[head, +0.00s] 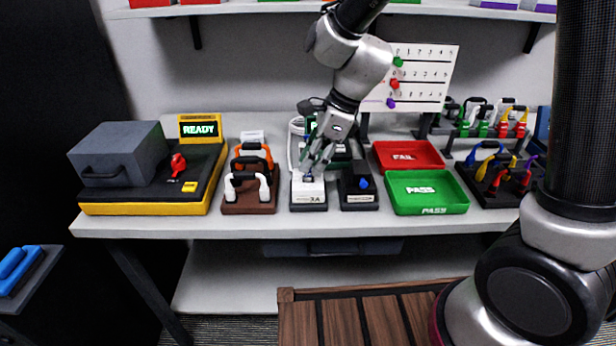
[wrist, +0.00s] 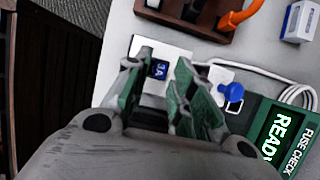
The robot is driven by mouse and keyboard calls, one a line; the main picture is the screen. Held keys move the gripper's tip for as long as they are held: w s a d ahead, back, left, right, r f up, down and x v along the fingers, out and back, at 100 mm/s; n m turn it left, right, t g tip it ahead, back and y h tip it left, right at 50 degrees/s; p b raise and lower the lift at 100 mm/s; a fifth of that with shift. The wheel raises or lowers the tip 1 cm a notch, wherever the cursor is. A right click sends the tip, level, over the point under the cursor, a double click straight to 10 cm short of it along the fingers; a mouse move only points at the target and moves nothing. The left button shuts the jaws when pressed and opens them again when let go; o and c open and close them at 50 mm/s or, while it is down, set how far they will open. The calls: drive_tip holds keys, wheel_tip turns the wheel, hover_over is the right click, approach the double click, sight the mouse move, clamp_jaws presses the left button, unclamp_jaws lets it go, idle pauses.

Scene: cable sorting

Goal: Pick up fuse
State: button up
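A small dark blue fuse (wrist: 158,69) with a pale marking that looks like 3A sits on a white block in the wrist view. In the head view a bit of blue, likely the fuse (head: 308,177), shows on the white holder (head: 309,193) marked 3A. My gripper (head: 312,168) is low over this holder, pointing down. In the wrist view my gripper (wrist: 160,85) has its two green-and-grey fingers apart, with the fuse showing in the gap between them. I cannot tell whether either finger touches it.
The green fuse check box (wrist: 285,135) reads READY and stands close by, with a white cable (wrist: 265,75). A blue knob (wrist: 232,93) is beside the fingers. A brown rack (head: 248,200) stands left. Red FAIL tray (head: 408,146) and green PASS tray (head: 436,207) stand right.

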drive_tip(key=shift+x, duration=1.05)
drive_tip(key=shift+c, duration=0.4)
drive_tip(key=c, duration=0.4)
wheel_tip(320, 180, up, 13)
drive_tip(key=shift+r, duration=0.1)
drive_tip(key=shift+d, duration=0.1)
